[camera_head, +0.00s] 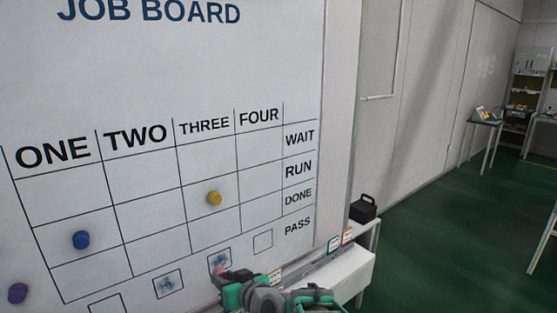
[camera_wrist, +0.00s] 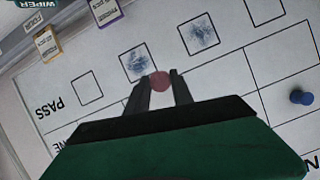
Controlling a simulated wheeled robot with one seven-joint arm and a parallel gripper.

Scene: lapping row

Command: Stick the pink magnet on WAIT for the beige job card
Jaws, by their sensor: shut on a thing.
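My gripper (camera_wrist: 160,84) is shut on the pink magnet (camera_wrist: 159,80), held between its fingertips in front of the job board. In the head view the pink magnet (camera_head: 219,271) shows low, by the squares under the grid. The job board (camera_head: 150,65) has columns ONE to FOUR and rows WAIT, RUN, DONE and PASS. The WAIT label (camera_head: 300,138) is beside the top row, whose cells hold no magnet. A yellow-edged card (camera_wrist: 47,44) and a purple-edged card (camera_wrist: 105,12) show in the wrist view; I cannot tell whether either is the beige job card.
A yellow magnet (camera_head: 214,198) sits under THREE and a blue magnet (camera_head: 81,240) under ONE, both in the RUN row. A purple magnet (camera_head: 17,293) is left of the grid.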

